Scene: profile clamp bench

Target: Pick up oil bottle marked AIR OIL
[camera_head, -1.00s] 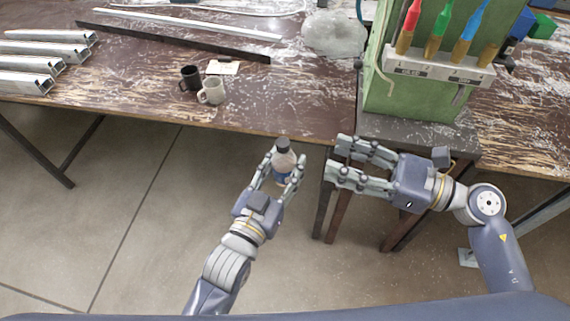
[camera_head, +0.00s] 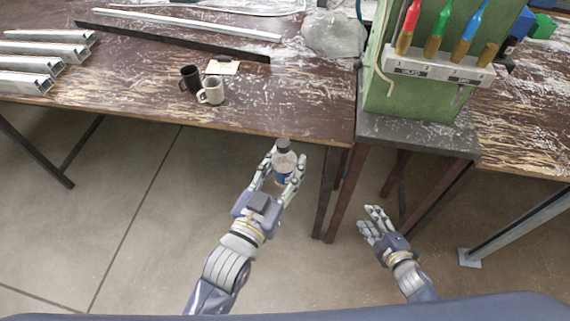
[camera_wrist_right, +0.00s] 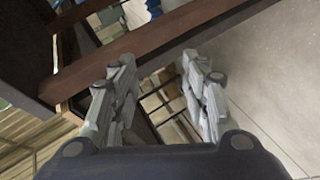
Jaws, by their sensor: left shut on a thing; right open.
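The oil bottle (camera_head: 284,161) is clear with a dark cap and a blue label; its lettering is too small to read. My left gripper (camera_head: 281,172) is shut on it and holds it upright, in front of the table's front edge and above the floor. The fingers cover the sides of the bottle. My right gripper (camera_head: 370,217) is open and empty, low in front of the green machine's stand. Its two fingers also show spread apart in the right wrist view (camera_wrist_right: 160,95), with nothing between them.
The brown table (camera_head: 290,115) holds a black mug (camera_head: 190,78), a light mug (camera_head: 211,91), a card (camera_head: 222,67) and metal profiles (camera_head: 40,50). A green machine (camera_head: 420,85) with coloured-handled brushes (camera_head: 438,32) stands at right. The floor (camera_head: 130,200) at left is clear.

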